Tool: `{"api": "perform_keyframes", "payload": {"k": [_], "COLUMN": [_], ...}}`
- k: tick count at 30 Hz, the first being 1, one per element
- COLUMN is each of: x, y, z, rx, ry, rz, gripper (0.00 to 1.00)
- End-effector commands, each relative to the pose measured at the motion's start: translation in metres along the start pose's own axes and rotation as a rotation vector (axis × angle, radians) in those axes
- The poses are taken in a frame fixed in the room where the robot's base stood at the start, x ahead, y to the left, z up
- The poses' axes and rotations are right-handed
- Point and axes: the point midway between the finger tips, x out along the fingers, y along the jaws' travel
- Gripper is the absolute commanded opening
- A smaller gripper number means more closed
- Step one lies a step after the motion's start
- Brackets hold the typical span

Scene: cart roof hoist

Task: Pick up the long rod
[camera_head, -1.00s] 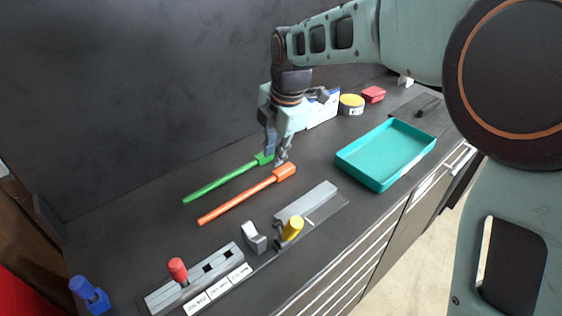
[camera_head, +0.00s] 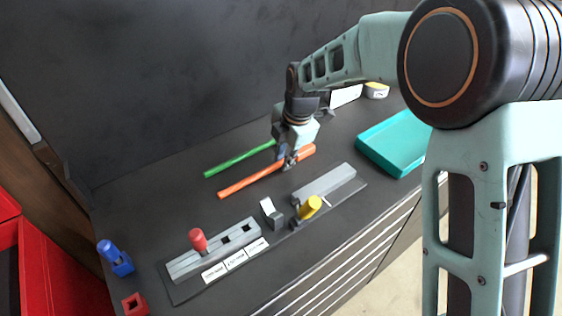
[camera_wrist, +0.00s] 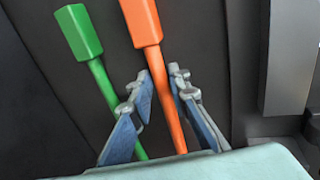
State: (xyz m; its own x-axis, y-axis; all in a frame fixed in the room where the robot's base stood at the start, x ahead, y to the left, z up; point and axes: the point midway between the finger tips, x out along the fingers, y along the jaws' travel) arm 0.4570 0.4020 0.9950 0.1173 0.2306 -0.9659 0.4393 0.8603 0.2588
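An orange rod (camera_head: 250,180) with a thicker block end lies on the dark counter. A green rod (camera_head: 235,164) lies beside it, nearer the wall, roughly parallel. The orange one looks slightly longer in the head view. My gripper (camera_head: 287,163) is pointing down at the orange rod near its thick end. In the wrist view, the orange rod (camera_wrist: 141,20) passes between the fingers of my gripper (camera_wrist: 162,73), with a small gap showing on the left side. The fingers look open around the shaft.
A grey slotted block (camera_head: 208,251) with a red peg (camera_head: 198,240) stands in front. Nearby are a grey block (camera_head: 322,182), a yellow cylinder (camera_head: 311,207) and a blue peg (camera_head: 108,249). A teal tray (camera_head: 395,143) is at right, a red bin (camera_head: 35,265) at left.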

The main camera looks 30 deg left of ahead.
Motion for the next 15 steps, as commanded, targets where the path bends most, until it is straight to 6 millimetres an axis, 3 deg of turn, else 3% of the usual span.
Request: {"api": "perform_keyframes", "payload": {"k": [6, 11, 15], "x": [0.0013, 0.001, 0.0009], "y": [0.0001, 0.0001, 0.0002], "z": [0.0002, 0.0001, 0.0001], "rx": [0.0, 0.0, 0.0], "ry": [0.0, 0.0, 0.0], "rz": [0.001, 0.001, 0.001], "gripper": [0.17, 0.0, 0.0]}}
